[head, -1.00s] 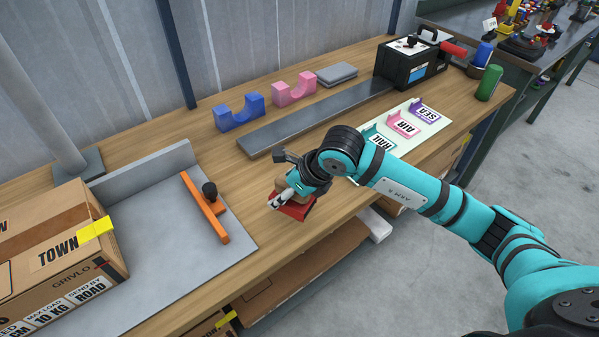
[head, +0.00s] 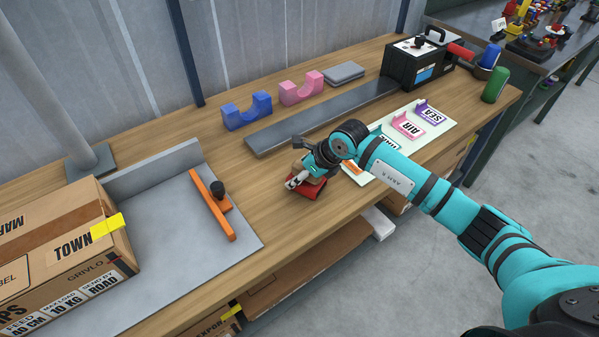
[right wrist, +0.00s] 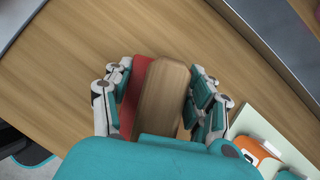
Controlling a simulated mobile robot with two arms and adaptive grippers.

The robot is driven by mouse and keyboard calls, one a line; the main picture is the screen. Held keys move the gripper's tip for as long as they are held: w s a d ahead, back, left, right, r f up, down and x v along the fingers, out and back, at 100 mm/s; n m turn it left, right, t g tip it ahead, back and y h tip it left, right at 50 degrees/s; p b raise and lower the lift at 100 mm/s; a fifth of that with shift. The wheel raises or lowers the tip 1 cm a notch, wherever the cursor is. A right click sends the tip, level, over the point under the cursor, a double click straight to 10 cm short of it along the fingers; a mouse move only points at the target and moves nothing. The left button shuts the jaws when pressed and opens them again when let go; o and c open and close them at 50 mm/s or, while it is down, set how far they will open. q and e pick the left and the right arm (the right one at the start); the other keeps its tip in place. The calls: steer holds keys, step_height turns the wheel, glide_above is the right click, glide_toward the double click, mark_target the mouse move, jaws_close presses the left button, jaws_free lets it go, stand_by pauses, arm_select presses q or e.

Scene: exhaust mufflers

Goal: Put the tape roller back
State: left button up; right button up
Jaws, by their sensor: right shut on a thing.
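The tape roller, a thing with a red body (head: 306,188) and a rounded wooden handle, is in my right gripper (head: 298,178) near the bench's front edge. In the right wrist view my right gripper (right wrist: 162,75) has its fingers on both sides of the wooden handle (right wrist: 163,95), with the red part (right wrist: 134,92) beside it. I cannot tell for sure whether the roller touches the bench. The gripper partly hides it in the head view. My left gripper is not in view.
A pale card (head: 440,126) with coloured label holders lies to the right. An orange piece (right wrist: 258,152) is on it. A grey strip (head: 320,115), blue cradle (head: 246,111) and pink cradle (head: 301,88) stand behind. A carton (head: 60,255) sits left by an orange bar (head: 210,205).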

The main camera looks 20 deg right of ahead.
steer(key=o, duration=1)
steer(key=shift+f, duration=0.15)
steer(key=o, duration=0.5)
steer(key=shift+r, duration=0.25)
steer(key=shift+s+d+r, duration=0.15)
steer(key=shift+d+r, duration=0.05)
steer(key=shift+r, duration=0.05)
steer(key=b+v, duration=0.2)
steer(key=v, duration=0.9)
steer(key=shift+s+r, duration=0.1)
steer(key=shift+s, duration=0.05)
